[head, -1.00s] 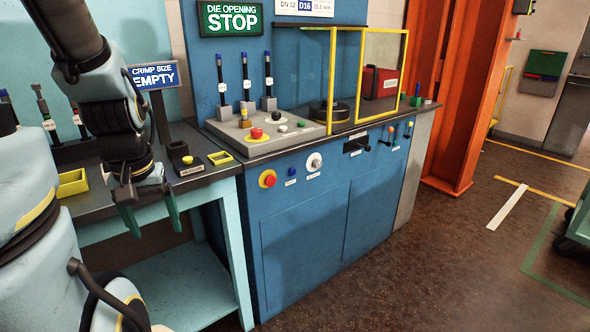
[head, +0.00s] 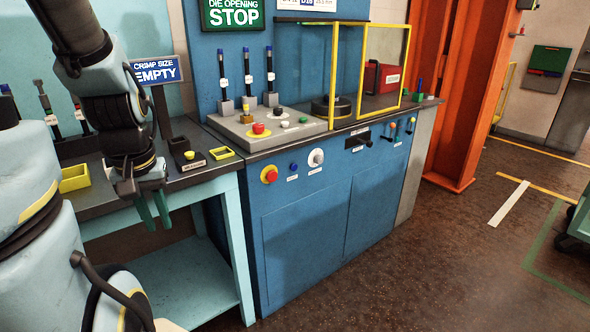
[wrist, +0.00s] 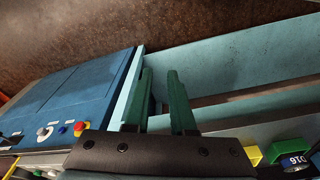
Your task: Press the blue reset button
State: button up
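The blue button (head: 293,167) is small and round on the front of the blue machine cabinet, between a red-and-yellow stop button and a white knob. It also shows in the wrist view (wrist: 63,130), at the left beside the red button. My gripper (head: 154,212) hangs in front of the light-blue bench, left of the button and well apart from it. Its green fingers are parted with nothing between them; in the wrist view they (wrist: 160,74) show with a gap.
The red-and-yellow stop button (head: 269,174) and white knob (head: 316,157) flank the blue button closely. The bench (head: 237,220) stands left of the cabinet, with a yellow bin (head: 75,180) on top. Open floor (head: 400,270) lies in front of the cabinet.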

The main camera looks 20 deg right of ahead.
grip_shut()
dwell(1.0)
